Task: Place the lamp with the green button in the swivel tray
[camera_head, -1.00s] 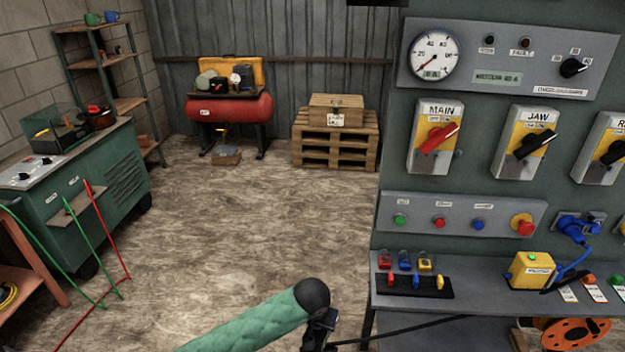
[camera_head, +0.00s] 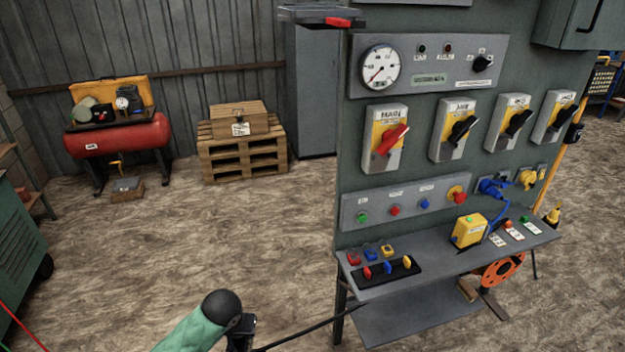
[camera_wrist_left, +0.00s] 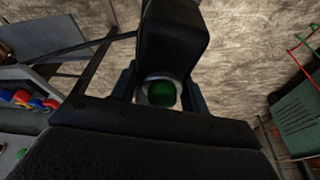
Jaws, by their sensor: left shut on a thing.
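A black lamp (camera_wrist_left: 175,40) with a green button (camera_wrist_left: 161,93) in a pale ring fills the middle of the left wrist view. My left gripper (camera_wrist_left: 160,90) is shut on it, with dark fingers on both sides. In the head view my left gripper (camera_head: 240,335) is a small dark shape at the bottom edge, beyond my green-sleeved arm, and the lamp is hard to make out there. A flat grey tray-like plate (camera_head: 300,12) with a red part juts out at the top; I cannot tell if it is the swivel tray. My right gripper is not seen.
The grey switch panel (camera_head: 420,200) stands right of my left gripper, with a shelf (camera_head: 440,255) holding plugs and a yellow box (camera_head: 468,231). A thin black bar (camera_head: 305,332) runs between gripper and shelf leg. The floor to the left is open, before pallets (camera_head: 240,160) and a red compressor (camera_head: 120,138).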

